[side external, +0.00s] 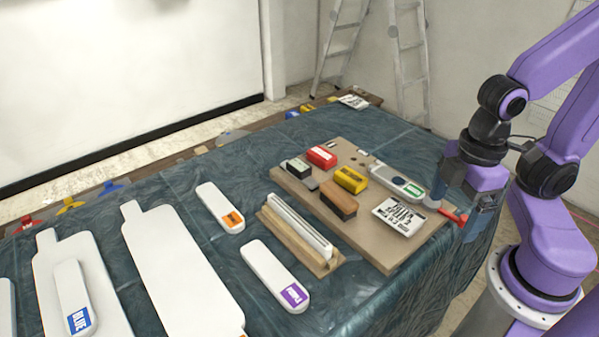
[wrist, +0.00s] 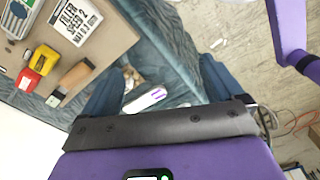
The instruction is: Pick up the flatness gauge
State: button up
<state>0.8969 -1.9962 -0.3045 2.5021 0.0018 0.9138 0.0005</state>
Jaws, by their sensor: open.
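No label that I can read names the flatness gauge. A grey-and-white handheld device (side external: 396,182) with a green label lies on the tan board (side external: 385,247), near its far right edge; a similar device (wrist: 17,16) shows at the top left in the wrist view. A white bar (side external: 300,225) rests in a wooden stand left of the board. My gripper (side external: 470,212) is open and empty beside the board's right edge, to the right of the device. In the wrist view, its dark blue fingers (wrist: 160,85) are spread apart, with no object held between them.
The board also carries a printed card (side external: 399,215), a yellow block (side external: 351,180), a red block (side external: 322,156) and a brown wooden block (side external: 339,200). White labelled tools (side external: 273,275) and large white paddles (side external: 175,270) lie to the left. A ladder (side external: 410,60) stands behind.

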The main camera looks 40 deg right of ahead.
jog(key=w+a+f+m+t+y, duration=0.2)
jog(key=w+a+f+m, duration=0.3)
jog(key=w+a, duration=0.25)
jog(key=w+a+f+m+t+y, duration=0.1)
jog(key=w+a+f+m+t, duration=0.1)
jog(key=w+a+f+m, duration=0.5)
jog(key=m+t+h, duration=0.5)
jog(key=t+h, duration=0.3)
send_near(301, 167)
jog(key=x, duration=0.9)
grip_shut()
